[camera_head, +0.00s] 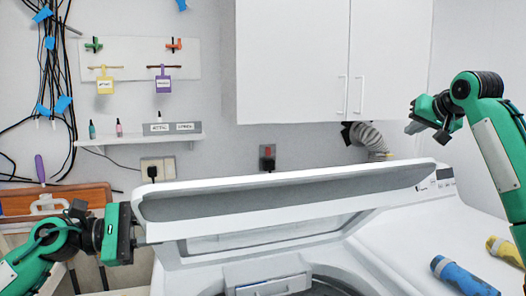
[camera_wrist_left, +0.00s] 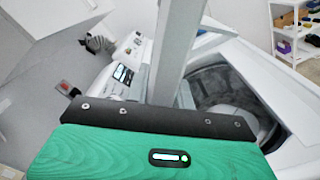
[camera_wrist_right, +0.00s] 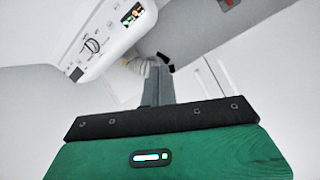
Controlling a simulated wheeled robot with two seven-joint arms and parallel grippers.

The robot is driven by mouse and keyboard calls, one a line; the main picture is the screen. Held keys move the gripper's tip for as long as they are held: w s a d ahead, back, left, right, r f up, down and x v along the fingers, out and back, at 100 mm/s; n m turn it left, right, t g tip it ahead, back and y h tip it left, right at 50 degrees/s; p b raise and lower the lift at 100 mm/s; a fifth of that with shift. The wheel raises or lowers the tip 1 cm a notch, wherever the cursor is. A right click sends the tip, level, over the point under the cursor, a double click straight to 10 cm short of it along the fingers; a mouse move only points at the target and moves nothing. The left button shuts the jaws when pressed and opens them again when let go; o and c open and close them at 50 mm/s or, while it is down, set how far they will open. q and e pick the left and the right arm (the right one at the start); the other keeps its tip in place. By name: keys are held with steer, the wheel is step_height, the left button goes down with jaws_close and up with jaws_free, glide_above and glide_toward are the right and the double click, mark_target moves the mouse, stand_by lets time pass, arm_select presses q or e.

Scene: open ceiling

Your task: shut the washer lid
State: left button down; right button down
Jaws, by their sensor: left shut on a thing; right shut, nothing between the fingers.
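The white washer lid (camera_head: 290,193) is partly open, tilted over the washer (camera_head: 330,262), whose drum opening shows beneath it. In the left wrist view the lid (camera_wrist_left: 181,50) runs edge-on up from my gripper, with the drum (camera_wrist_left: 222,88) to its right. My left gripper (camera_head: 136,222) is shut on the lid's left edge; its fingertips are mostly hidden. My right gripper (camera_head: 413,127) is raised above and behind the lid's right end, shut and empty, apart from the lid. In the right wrist view its fingers (camera_wrist_right: 157,84) are together near the washer's control panel (camera_wrist_right: 108,38).
A blue bottle (camera_head: 463,276) and a yellow one (camera_head: 505,250) lie on the white surface at right. White cabinets (camera_head: 295,60) hang above the washer. A grey vent hose (camera_head: 368,138) is behind it. A wooden board (camera_head: 85,194) and small shelf (camera_head: 140,139) are at left.

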steer(key=s+a+r+n+g+y, duration=0.15)
steer(key=s+a+r, duration=0.35)
steer(key=a, duration=0.5)
steer(key=s+a+r+n+g, duration=0.2)
steer(key=s+a+r, duration=0.1)
steer(key=s+a, duration=0.55)
steer(key=s+a+r+n+g, duration=0.15)
steer(key=s+a+r, duration=0.35)
steer(key=a, duration=0.6)
steer(key=s+a+f+n+g+h, duration=0.1)
steer(key=s+a+f+n+h, duration=0.15)
steer(key=s+a, duration=0.5)
steer(key=shift+m, duration=0.35)
steer(key=x, duration=0.3)
steer(key=s+x, duration=0.1)
steer(key=x, duration=0.2)
steer(key=f+x, duration=0.1)
steer(key=x, duration=0.2)
steer(key=shift+s+d+f, duration=0.2)
steer(key=shift+s+d, duration=0.05)
steer(key=shift+d, duration=0.1)
steer(key=shift+s+d+f, duration=0.35)
steer(key=shift+s+f, duration=0.2)
steer(key=shift+s, duration=0.25)
steer(key=shift+s+d+f, duration=0.2)
steer(key=shift+s+f, duration=0.35)
steer(key=shift+s, duration=0.05)
